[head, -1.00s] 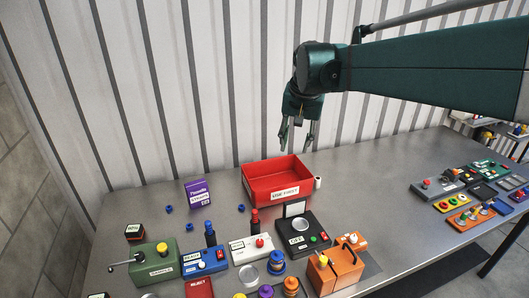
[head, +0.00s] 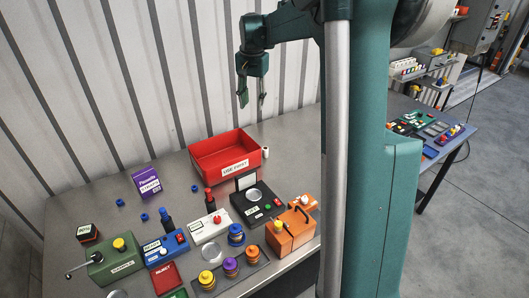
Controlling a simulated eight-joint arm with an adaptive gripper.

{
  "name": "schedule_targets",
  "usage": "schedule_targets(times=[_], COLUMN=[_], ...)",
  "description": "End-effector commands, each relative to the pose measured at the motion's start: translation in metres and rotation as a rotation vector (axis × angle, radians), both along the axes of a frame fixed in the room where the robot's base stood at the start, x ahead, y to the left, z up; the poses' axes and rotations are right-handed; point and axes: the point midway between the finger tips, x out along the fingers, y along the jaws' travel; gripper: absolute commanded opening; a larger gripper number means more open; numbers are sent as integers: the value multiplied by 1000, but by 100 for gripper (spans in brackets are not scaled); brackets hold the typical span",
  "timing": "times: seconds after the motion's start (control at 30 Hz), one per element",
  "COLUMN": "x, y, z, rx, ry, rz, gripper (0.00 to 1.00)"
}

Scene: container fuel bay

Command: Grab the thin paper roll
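A small white roll (head: 265,153), which looks like the thin paper roll, stands upright on the grey table just right of the red bin's right corner. My gripper (head: 252,99) hangs above and behind the red bin, pointing down. Its two fingers are apart with nothing between them. It is well above the roll and slightly left of it in the picture, not touching anything.
The red bin (head: 226,168) labelled "USE FIRST" is beside the roll. A black box (head: 257,204), an orange box (head: 291,236) and other coloured devices fill the table's front. The corrugated wall (head: 150,80) rises behind. My green column and arm cover the view's right-centre.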

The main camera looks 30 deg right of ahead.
Motion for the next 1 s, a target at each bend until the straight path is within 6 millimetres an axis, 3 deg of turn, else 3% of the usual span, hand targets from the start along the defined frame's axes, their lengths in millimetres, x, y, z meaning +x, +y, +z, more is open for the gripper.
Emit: schedule_targets(times=[0.3, 0.5, 0.83, 1.0], x=[35, 48, 61, 60], y=[-53, -76, -102, -101], z=[-31, -49, -71, -108], rx=[27, 39, 51, 51], ry=[53, 78, 106, 104], rz=[-116, -167, -225, -223], gripper=[36, 36, 36, 36])
